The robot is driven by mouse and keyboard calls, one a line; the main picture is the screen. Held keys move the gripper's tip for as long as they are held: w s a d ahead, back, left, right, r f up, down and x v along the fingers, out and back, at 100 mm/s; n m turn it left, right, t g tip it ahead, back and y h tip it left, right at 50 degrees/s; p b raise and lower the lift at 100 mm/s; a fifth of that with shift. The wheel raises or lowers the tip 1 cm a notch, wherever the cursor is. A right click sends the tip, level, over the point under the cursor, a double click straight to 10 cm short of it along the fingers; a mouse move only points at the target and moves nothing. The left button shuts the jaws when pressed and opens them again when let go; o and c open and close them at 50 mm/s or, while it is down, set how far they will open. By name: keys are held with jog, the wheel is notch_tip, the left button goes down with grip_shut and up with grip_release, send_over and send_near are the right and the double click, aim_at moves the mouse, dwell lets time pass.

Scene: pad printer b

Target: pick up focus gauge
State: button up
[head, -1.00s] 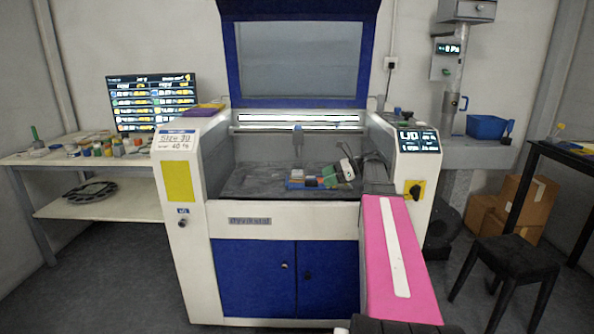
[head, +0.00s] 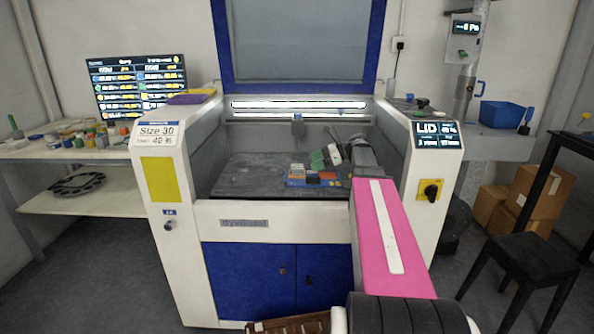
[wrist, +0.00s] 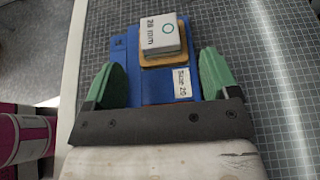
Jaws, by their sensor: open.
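A small white block marked in mm with a green ring, which looks like the focus gauge (wrist: 160,38), sits on a tan pad on a blue holder (wrist: 122,62) in the wrist view. The holder also carries a white "Size" label. My gripper (wrist: 157,62) is open, its green fingers apart on either side of the holder, with the block between and slightly beyond the tips. In the head view my gripper (head: 325,157) is over the machine bed, just above the blue holder (head: 296,183) with its several coloured pieces.
The bed (head: 245,178) is dark and clear to the left of the holder. The machine's white front wall (head: 290,216) and side housings (head: 168,185) enclose it. The blue-framed lid (head: 300,40) is raised. A black stool (head: 525,262) stands at right.

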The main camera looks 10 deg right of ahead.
aim_at(300, 166)
jog(key=shift+x, duration=3)
jog(key=c, duration=1.5)
jog(key=shift+o, duration=0.2)
jog(key=shift+r, duration=0.1)
